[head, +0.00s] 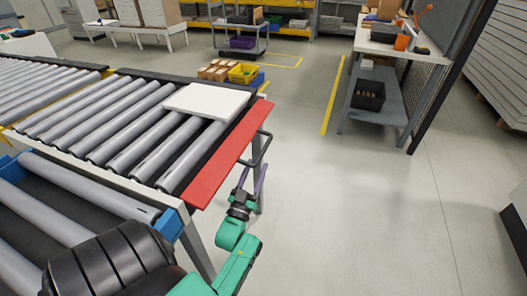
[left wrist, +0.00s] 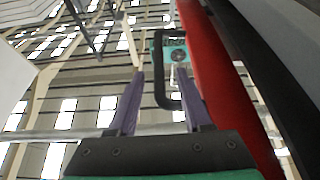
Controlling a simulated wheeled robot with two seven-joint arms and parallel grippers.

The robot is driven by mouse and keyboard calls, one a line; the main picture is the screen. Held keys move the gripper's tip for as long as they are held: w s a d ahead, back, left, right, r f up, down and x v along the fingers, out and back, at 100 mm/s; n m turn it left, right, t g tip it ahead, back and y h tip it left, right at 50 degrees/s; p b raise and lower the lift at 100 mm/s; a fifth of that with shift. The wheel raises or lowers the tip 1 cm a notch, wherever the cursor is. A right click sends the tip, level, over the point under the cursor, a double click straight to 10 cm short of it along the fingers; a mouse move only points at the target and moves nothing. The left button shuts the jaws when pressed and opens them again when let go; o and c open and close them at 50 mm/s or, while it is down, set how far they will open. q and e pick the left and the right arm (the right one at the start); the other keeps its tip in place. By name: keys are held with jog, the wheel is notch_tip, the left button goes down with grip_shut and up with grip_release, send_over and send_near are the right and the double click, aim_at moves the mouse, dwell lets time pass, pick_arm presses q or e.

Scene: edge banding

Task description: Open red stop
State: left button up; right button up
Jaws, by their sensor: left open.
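The red stop (head: 228,158) is a long red bar along the right end of the roller conveyor. A black loop handle (head: 266,146) sticks out from its outer side. My left gripper (head: 254,170) is open, its purple fingers pointing up at the handle from below. In the left wrist view the handle (left wrist: 158,75) shows between the fingertips of my left gripper (left wrist: 158,72), and the red stop (left wrist: 218,85) runs along the right. I cannot tell whether the fingers touch the handle. My right gripper is not in view.
A white panel (head: 206,101) lies on the conveyor rollers (head: 125,122) beside the red stop. A conveyor leg (head: 196,250) stands left of my arm. A workbench (head: 385,45) with a black bin (head: 368,95) stands at the back right.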

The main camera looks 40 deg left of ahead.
aim_at(263, 150)
pick_arm(q)
jog(key=x, duration=0.6)
jog(key=shift+w+a+b, duration=0.1)
jog(key=shift+w+b, duration=0.3)
grip_shut()
dwell(0.9)
